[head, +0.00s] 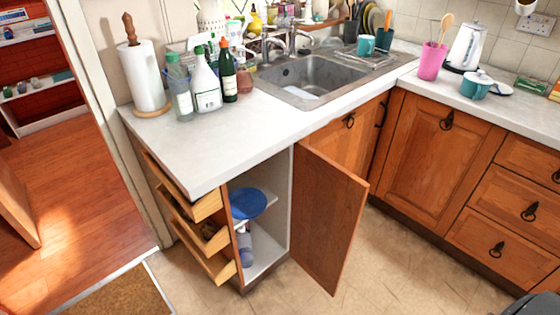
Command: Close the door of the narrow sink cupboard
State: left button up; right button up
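The narrow sink cupboard (285,180) stands open below the worktop, left of the sink. Its wooden door (330,222) hangs on the right side of the opening and swings well out over the floor. The opening shows a pale inside, with a blue round dish (249,203) on a shelf and a bottle (244,248) below. Neither gripper can be made out in the head view.
Several narrow drawers (205,206) left of the opening stick out. The beige floor (390,265) around the door looks clear. Bottles (206,88) and a paper roll (143,77) stand on the worktop. A dark shape (535,304) shows at bottom right.

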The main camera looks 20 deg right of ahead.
aim_at(328, 201)
jog(key=l+u, duration=0.45)
jog(key=u, duration=0.25)
jog(key=l, duration=0.45)
jog(key=k+l+u, duration=0.15)
jog(key=l, duration=0.8)
jog(key=k+l+u, duration=0.15)
jog(key=l, duration=0.75)
jog(key=k+l+u, duration=0.1)
jog(key=l, duration=0.3)
jog(key=k+l+u, duration=0.1)
jog(key=l, duration=0.35)
jog(key=k+l, duration=0.2)
jog(key=l, duration=0.2)
jog(key=l+u, duration=0.05)
